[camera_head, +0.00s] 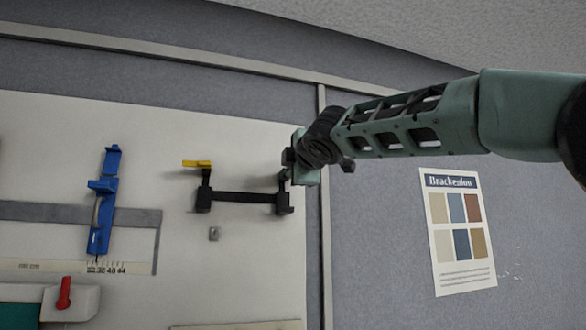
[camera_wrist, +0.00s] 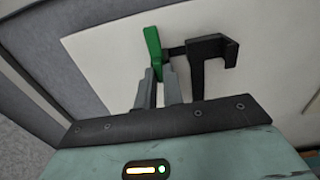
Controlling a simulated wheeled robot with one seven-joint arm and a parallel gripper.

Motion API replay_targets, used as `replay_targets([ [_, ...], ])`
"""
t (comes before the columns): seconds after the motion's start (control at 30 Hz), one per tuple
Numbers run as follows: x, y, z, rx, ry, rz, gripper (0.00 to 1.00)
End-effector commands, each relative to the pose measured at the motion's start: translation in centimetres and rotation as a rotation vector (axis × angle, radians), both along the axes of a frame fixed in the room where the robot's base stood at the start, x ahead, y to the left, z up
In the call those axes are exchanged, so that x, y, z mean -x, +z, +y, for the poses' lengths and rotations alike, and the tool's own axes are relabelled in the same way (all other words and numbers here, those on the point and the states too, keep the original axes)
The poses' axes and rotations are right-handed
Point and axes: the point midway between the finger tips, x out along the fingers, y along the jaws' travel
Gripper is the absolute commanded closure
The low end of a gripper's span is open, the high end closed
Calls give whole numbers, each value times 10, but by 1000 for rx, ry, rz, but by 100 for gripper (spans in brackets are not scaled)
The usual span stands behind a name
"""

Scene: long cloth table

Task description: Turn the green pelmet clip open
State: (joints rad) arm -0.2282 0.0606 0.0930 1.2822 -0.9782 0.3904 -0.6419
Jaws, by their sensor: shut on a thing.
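The green pelmet clip (camera_wrist: 153,48) shows in the wrist view, standing up between the fingers of my gripper (camera_wrist: 158,84). The fingers are shut on its lower part, and its upper end sticks out beyond them. In the head view my gripper (camera_head: 290,166) is at the right end of a black bracket bar (camera_head: 245,197), and my arm hides the green clip there. A yellow clip (camera_head: 197,164) sits on the bracket's left upright, apart from my gripper. One black bracket arm (camera_wrist: 207,50) stands just right of my fingers in the wrist view.
A blue slider (camera_head: 103,200) on a grey rail and a red lever (camera_head: 64,292) are on the white board at left. A small grey piece (camera_head: 213,233) is below the bracket. A colour chart (camera_head: 458,230) hangs at right. Open board lies around the bracket.

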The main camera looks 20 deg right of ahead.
Motion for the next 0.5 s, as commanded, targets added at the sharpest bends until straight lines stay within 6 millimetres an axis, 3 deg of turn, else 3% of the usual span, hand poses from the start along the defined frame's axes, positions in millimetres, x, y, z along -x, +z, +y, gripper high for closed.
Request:
replay_targets([
  [0.43,0,-2,1,11,1,3,100],
  [0.5,0,-2,1,10,1,3,74],
])
